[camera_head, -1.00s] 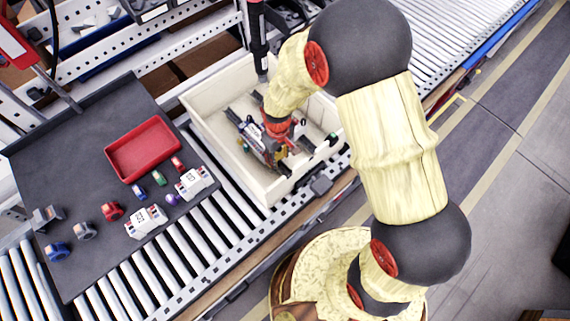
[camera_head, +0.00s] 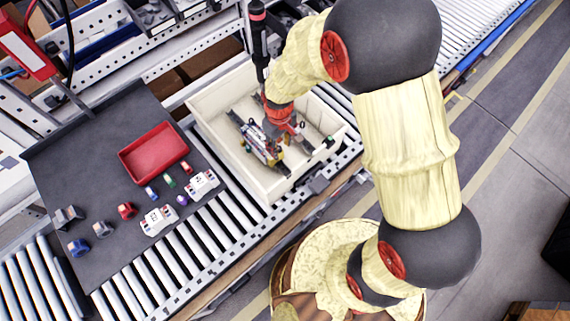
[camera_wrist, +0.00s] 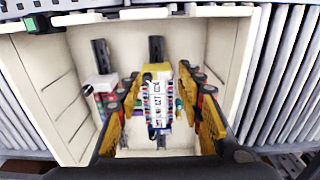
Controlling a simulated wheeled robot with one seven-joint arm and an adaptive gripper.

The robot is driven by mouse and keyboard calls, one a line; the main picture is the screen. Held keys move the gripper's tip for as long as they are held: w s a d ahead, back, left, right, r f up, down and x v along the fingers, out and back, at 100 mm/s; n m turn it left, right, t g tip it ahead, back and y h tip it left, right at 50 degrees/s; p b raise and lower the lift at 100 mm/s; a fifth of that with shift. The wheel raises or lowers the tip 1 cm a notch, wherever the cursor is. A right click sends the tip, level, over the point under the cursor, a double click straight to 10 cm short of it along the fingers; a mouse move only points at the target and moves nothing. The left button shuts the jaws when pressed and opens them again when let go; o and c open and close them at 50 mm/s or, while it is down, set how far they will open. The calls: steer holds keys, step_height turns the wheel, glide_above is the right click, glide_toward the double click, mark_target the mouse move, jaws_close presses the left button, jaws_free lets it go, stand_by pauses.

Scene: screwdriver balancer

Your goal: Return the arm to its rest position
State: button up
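My arm reaches over the cream bin (camera_head: 322,98), with my gripper (camera_head: 285,130) inside or just above it. In the wrist view, my gripper (camera_wrist: 160,100) has its yellow-padded fingers spread wide apart, with gaps on both sides. A multicoloured piece with a yellow end (camera_wrist: 157,72) lies below, between the fingers in the picture; it also shows in the head view (camera_head: 262,150). A white-topped piece (camera_wrist: 102,82) lies beside it to the left. A dark screwdriver (camera_head: 259,40) hangs upright just behind my gripper in the head view.
A grey mat (camera_head: 90,150) left of the bin holds a red tray (camera_head: 153,150) and several small coloured and white parts. Roller conveyor (camera_head: 190,245) runs in front. Racks with containers stand behind. The bin walls surround my gripper closely.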

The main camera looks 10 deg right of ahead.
stand_by(0.4)
steer(key=s+d+r+m+t+b, duration=0.2)
steer(key=s+d+r+b, duration=0.3)
steer(key=r, duration=0.6)
steer(key=s+d+r+m+t+b, duration=0.3)
steer(key=s+d+r+b, duration=0.3)
steer(key=s+d+r, duration=0.3)
steer(key=shift+s+d+r+m+t, duration=0.2)
steer(key=shift+s+r+m+t, duration=0.1)
steer(key=shift+s+r+m, duration=0.6)
steer(key=shift+c, duration=0.4)
